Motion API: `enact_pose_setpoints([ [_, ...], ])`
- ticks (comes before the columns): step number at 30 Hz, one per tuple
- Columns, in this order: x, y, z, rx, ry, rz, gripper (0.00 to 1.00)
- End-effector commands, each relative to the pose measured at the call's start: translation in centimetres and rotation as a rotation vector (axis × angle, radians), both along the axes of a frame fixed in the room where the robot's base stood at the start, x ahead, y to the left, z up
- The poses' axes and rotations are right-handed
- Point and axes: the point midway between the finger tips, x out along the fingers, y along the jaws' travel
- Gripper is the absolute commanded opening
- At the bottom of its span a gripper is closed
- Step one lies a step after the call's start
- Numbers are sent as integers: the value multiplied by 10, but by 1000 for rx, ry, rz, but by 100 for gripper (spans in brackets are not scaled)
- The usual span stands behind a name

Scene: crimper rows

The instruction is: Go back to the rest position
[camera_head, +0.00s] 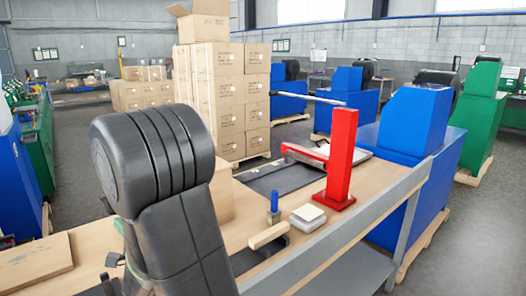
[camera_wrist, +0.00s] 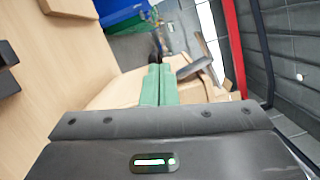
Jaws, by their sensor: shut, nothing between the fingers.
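My gripper (camera_wrist: 158,72) shows in the wrist view as two green fingers lying together, shut with nothing between them. It points over cardboard-coloured surfaces, and the picture there is turned on its side. In the head view my black arm fills the left foreground, and the gripper itself is hidden. The wooden workbench (camera_head: 77,244) lies under and beside the arm; its top also shows at the left of the wrist view (camera_wrist: 50,100). The gripper touches nothing that I can see.
A red post (camera_head: 341,155) stands on the bench, near a blue-topped peg (camera_head: 274,202), a pale block (camera_head: 307,213) and a wooden bar (camera_head: 268,235). Stacked cartons (camera_head: 216,95) rise behind. A blue machine (camera_head: 412,120) stands at the right.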

Motion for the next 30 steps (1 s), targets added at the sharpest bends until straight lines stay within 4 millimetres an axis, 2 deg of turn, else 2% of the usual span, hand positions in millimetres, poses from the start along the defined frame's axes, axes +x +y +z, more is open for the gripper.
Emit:
enact_pose_setpoints([
  [1,-7,-10,-3,3,2,-3,0],
  [6,-22,-31,-4,4,1,-4,0],
  [12,-31,-43,-5,5,1,-3,0],
  [24,-32,-44,-4,5,2,-4,0],
  [30,-21,-30,-2,6,2,-4,0],
])
